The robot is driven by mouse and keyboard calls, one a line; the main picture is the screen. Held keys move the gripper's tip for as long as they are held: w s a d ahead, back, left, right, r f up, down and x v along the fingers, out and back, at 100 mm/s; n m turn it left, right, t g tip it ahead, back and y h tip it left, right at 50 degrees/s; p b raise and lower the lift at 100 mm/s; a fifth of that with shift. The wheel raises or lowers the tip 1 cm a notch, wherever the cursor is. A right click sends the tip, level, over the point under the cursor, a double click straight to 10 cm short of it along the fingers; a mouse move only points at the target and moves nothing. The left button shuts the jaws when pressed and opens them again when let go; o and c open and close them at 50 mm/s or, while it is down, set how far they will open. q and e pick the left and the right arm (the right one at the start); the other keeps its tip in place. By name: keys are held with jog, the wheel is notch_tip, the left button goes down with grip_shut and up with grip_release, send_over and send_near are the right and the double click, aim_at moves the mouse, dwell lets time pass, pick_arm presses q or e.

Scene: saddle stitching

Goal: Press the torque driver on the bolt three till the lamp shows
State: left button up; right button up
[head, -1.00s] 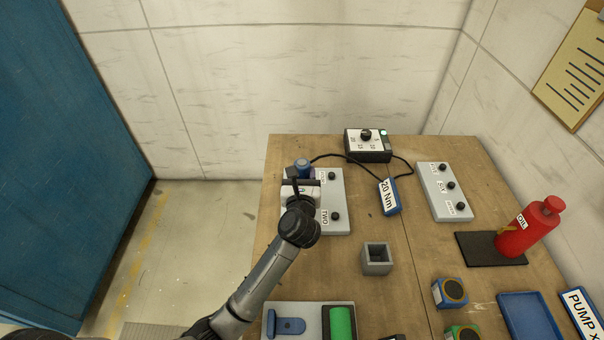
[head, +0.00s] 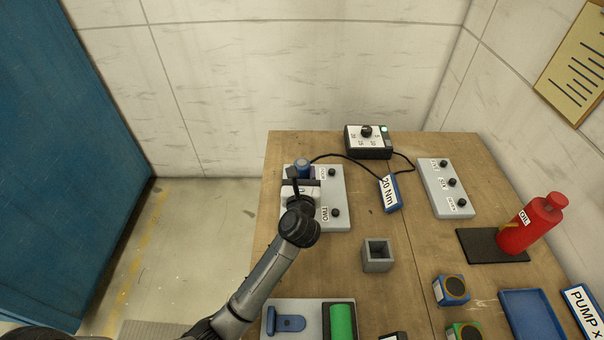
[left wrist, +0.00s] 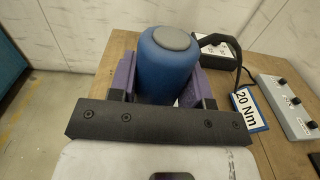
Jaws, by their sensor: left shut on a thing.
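My left gripper (head: 303,182) is shut on the blue torque driver (head: 303,168), which stands upright between the purple-edged fingers in the left wrist view (left wrist: 170,65). The driver is over the left side of the grey bolt plate (head: 337,222). Its tip and whatever bolt is under it are hidden by my gripper, so I cannot tell whether they touch. A cable runs from the driver to the controller box (head: 368,153), whose lamp (head: 384,128) looks pale green. My right gripper is out of view.
A blue 20 Nm sign (head: 390,193) and a second bolt plate (head: 446,190) stand to the right. A grey square socket (head: 377,256) is nearer. A red oil bottle (head: 530,226) stands on a dark mat (head: 475,246). Bare wood lies between them.

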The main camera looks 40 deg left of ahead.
aim_at(302, 163)
pick_arm(q)
jog(key=shift+f, duration=0.2)
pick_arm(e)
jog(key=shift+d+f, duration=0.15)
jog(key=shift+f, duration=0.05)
pick_arm(q)
jog(key=shift+f, duration=0.2)
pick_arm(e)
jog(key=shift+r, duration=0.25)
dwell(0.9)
pick_arm(q)
jog(key=shift+p, duration=0.3)
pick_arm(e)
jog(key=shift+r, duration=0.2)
pick_arm(q)
jog(key=shift+r, duration=0.15)
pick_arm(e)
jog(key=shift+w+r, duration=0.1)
